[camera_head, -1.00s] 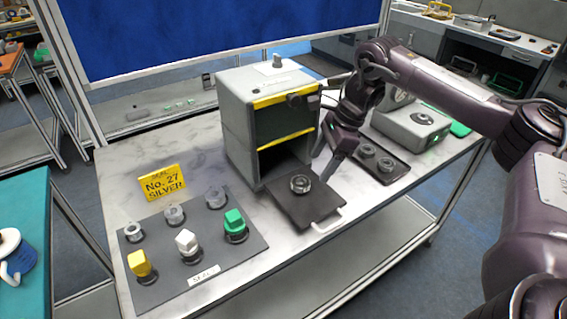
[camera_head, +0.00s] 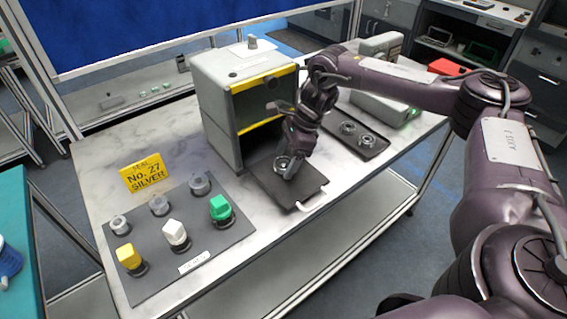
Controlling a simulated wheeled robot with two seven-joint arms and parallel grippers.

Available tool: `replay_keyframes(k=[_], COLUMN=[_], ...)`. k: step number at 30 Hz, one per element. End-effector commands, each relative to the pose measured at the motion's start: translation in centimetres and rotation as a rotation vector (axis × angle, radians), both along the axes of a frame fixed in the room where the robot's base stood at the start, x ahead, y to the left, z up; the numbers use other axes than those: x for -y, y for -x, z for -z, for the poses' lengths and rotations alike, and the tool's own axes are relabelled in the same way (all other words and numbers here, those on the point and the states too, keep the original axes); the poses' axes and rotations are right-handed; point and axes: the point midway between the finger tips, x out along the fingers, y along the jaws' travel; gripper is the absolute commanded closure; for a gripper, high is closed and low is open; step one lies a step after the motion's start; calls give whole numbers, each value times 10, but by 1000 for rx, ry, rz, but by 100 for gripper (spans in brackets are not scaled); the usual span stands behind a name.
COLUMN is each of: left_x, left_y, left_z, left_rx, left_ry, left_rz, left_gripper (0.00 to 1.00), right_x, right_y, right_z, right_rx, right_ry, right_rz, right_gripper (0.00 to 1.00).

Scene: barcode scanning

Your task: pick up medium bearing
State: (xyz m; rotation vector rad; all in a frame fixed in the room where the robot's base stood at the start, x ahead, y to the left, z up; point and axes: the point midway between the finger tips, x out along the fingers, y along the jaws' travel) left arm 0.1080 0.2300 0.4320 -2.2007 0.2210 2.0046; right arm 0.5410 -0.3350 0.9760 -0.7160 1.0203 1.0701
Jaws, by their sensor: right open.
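A round metal bearing (camera_head: 281,163) lies on the dark plate (camera_head: 307,185) that sticks out from the front of the grey box machine. My right gripper (camera_head: 288,170) points down right at this bearing, with its fingers at the bearing's right side. The gripper is open; its fingers hide part of the bearing, and I cannot tell whether they touch it. Two more ring-shaped bearings (camera_head: 348,128) lie on a dark tray (camera_head: 378,147) to the right. I cannot tell by size which is the medium one. My left gripper is out of view.
The grey machine (camera_head: 215,125) with yellow edging stands just behind the plate. A light grey device (camera_head: 395,106) stands at back right.

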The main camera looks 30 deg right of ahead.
Motion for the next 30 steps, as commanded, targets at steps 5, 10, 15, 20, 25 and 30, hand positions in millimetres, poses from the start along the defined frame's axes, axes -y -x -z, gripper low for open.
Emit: replay_keyframes(k=[5, 10, 15, 20, 25, 30], left_x=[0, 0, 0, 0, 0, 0], left_y=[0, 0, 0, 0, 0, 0], left_z=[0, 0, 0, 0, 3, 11], left_rx=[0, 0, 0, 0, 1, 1], left_ry=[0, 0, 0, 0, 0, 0], left_rz=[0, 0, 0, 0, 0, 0], left_gripper=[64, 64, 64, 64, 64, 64], right_x=[0, 0, 0, 0, 0, 0], right_y=[0, 0, 0, 0, -1, -1], right_z=[0, 0, -1, -1, -5, -22], right_rx=[0, 0, 2, 2, 3, 6], right_ry=[0, 0, 0, 0, -1, -2], right_rz=[0, 0, -1, -1, 0, -1], right_gripper=[41, 64, 81, 81, 81, 81])
